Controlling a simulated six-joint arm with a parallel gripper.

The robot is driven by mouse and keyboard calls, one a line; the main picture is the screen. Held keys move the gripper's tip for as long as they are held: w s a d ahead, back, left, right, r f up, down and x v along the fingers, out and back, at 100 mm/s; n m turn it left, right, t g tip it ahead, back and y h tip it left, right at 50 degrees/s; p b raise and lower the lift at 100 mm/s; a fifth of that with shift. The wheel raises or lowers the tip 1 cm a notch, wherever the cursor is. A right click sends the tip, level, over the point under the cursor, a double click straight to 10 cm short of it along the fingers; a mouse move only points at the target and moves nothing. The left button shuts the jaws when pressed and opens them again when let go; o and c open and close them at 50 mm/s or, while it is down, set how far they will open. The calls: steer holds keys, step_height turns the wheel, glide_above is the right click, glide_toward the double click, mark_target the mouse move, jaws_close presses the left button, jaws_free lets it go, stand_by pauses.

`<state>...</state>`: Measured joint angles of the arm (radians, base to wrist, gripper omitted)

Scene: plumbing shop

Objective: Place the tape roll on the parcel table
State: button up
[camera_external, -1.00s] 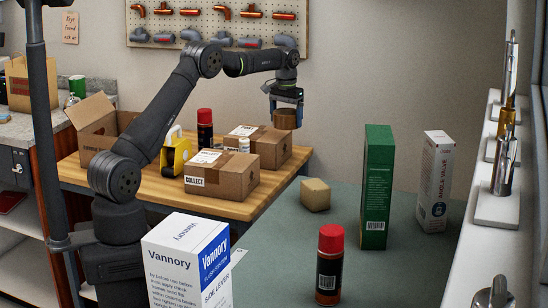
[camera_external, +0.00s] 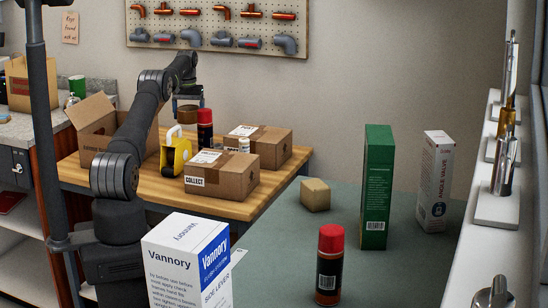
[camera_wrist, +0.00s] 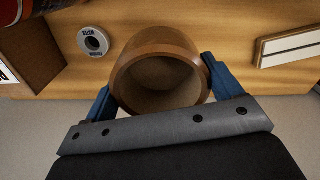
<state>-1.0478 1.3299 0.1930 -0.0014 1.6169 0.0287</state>
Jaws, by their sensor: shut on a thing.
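The brown tape roll (camera_external: 187,116) is held in my gripper (camera_external: 188,104), above the back of the wooden parcel table (camera_external: 105,180). In the wrist view the tape roll (camera_wrist: 160,72) sits between the two blue fingers of my gripper (camera_wrist: 160,88), which press on its sides. Its open ring faces the camera. Bare wood of the parcel table (camera_wrist: 200,18) shows beyond it. The roll appears apart from the tabletop; the exact gap cannot be told.
A green-topped bench (camera_external: 285,240) stands at right with boxes and another can.

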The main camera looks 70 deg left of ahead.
step_height(320, 180, down, 10)
steer(key=shift+s+r, duration=0.1)
steer(key=shift+r, duration=0.1)
stand_by(0.3)
steer(key=shift+f, duration=0.2)
steer(key=o, duration=0.9)
steer(key=shift+r, duration=0.1)
step_height(320, 180, up, 12)
steer(key=shift+r, duration=0.1)
